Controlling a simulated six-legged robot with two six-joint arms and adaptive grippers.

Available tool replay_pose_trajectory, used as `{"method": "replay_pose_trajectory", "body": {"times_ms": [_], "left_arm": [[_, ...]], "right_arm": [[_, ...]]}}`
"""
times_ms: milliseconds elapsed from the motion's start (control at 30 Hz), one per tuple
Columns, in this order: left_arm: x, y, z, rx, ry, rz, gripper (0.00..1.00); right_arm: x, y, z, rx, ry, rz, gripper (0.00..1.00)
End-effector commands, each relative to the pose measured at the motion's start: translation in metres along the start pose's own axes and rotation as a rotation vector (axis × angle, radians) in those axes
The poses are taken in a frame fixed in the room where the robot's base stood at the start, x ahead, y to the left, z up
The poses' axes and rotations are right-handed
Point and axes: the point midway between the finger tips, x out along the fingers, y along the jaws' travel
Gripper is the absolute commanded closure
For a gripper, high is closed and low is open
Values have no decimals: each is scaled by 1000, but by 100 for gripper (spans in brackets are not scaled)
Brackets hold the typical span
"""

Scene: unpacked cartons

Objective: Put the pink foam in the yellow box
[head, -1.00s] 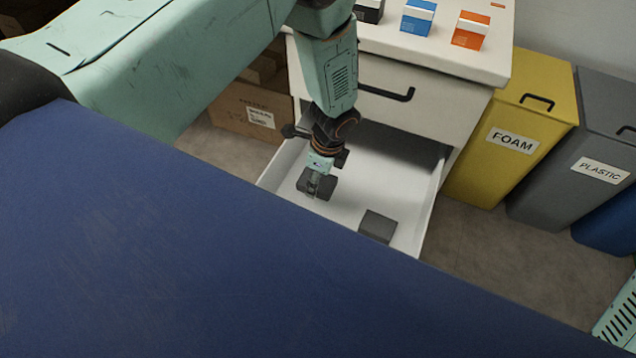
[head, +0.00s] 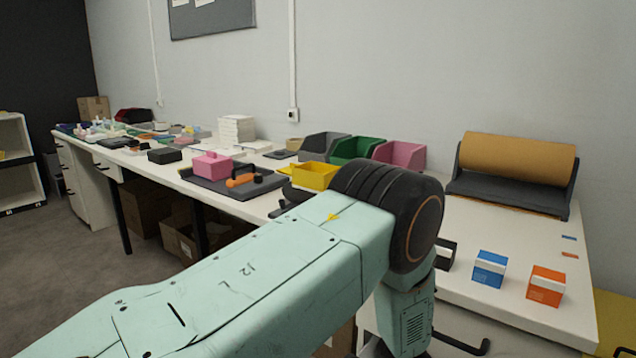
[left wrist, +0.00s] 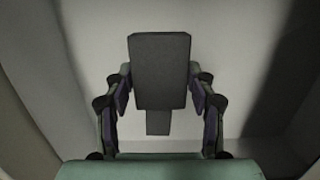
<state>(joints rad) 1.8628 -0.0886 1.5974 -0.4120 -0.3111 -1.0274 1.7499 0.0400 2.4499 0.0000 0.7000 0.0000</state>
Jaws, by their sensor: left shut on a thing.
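A pink block (head: 211,165) with a smaller raised part on top, which looks like the pink foam, sits on a dark mat on the long table in the head view. A small open yellow box (head: 314,176) stands to its right, partly behind my left arm. My left gripper (left wrist: 160,92) shows in the left wrist view, shut on a dark grey block (left wrist: 160,65) over a pale surface. The head view does not show this gripper, only its arm. My right gripper is not in view.
An orange-handled tool (head: 240,181) lies beside the pink block. Grey, green (head: 357,150) and pink bins (head: 400,154) stand behind the yellow box. A brown roll (head: 517,158) and blue (head: 490,269) and orange cartons (head: 545,286) are at right. Part of a yellow bin (head: 612,318) shows lower right.

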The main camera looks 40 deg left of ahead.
Motion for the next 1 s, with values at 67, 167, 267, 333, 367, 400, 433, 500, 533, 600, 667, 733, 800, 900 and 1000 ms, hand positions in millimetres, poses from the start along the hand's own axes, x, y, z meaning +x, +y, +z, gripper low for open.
{"method": "replay_pose_trajectory", "body": {"times_ms": [67,167,267,333,367,400,433,500,533,600,667,733,800,900,1000], "left_arm": [[0,0,0,0,0,0,61],[0,0,0,0,0,0,61],[0,0,0,0,0,0,61],[-1,1,0,-6,0,1,61],[-2,2,-1,-14,0,3,61],[-3,4,-2,-35,0,6,61],[-5,6,-3,-59,0,9,61],[-12,16,-6,-145,-1,23,61],[-16,21,-8,-197,-1,31,61],[-28,35,-13,-349,-2,54,61],[-39,49,-17,-503,-3,77,61],[-49,62,-20,-661,-2,100,61],[-57,73,-23,-799,-2,120,61],[-68,87,-25,-976,-2,148,61],[-78,99,-26,-1135,-2,171,61]], "right_arm": [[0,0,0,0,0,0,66],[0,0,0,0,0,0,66],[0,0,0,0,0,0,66],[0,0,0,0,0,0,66],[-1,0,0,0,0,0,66],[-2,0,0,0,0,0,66],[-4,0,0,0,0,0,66],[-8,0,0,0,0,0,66],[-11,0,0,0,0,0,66],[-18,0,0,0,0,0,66],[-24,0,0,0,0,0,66],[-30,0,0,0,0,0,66],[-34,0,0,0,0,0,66],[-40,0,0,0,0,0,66],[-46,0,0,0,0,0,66]]}}
